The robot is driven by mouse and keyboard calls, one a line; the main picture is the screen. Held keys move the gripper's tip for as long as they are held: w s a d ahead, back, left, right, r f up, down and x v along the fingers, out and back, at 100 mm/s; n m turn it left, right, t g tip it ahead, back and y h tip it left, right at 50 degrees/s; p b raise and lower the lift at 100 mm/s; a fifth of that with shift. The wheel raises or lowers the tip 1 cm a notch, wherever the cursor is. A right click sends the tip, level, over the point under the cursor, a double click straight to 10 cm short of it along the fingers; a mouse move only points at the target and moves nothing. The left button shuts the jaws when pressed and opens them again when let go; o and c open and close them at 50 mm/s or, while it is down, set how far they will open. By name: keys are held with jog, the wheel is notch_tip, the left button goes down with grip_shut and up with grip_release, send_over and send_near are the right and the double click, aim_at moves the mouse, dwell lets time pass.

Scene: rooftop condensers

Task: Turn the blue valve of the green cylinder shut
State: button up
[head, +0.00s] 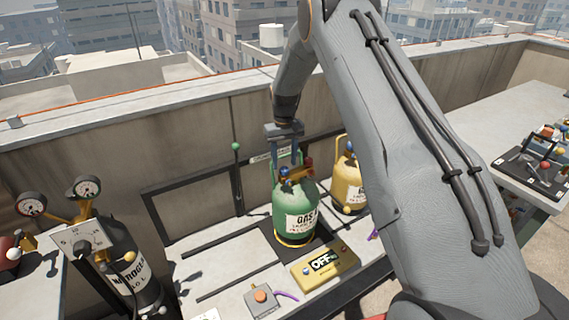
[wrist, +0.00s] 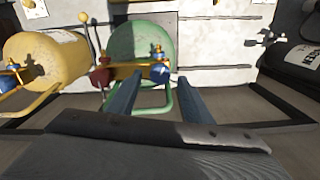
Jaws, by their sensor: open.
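The green cylinder (head: 297,222) stands upright on a dark square plate on the bench. Its top carries brass fittings with a blue valve (head: 284,172) and a red valve (head: 309,163). In the wrist view, the blue valve (wrist: 159,73) shows between the tips of my gripper (wrist: 157,84), and the red valve (wrist: 100,77) is left of the left finger. My gripper (head: 285,160) points down above the cylinder, jaws apart and empty. I cannot tell whether either finger touches the blue valve. The green cylinder's body (wrist: 140,40) lies beyond it.
A yellow cylinder (head: 347,190) stands close on the right, with its own valves. A black nitrogen cylinder (head: 130,275) with gauges is at left. A yellow box reading OFF (head: 322,268) and a red-button box (head: 262,298) lie in front. A parapet wall (head: 190,135) runs behind.

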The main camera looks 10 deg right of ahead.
aim_at(284, 171)
jog(key=shift+f+p, duration=0.45)
jog(key=shift+f, duration=0.9)
jog(key=c, duration=1.1)
jog(key=shift+o, duration=0.2)
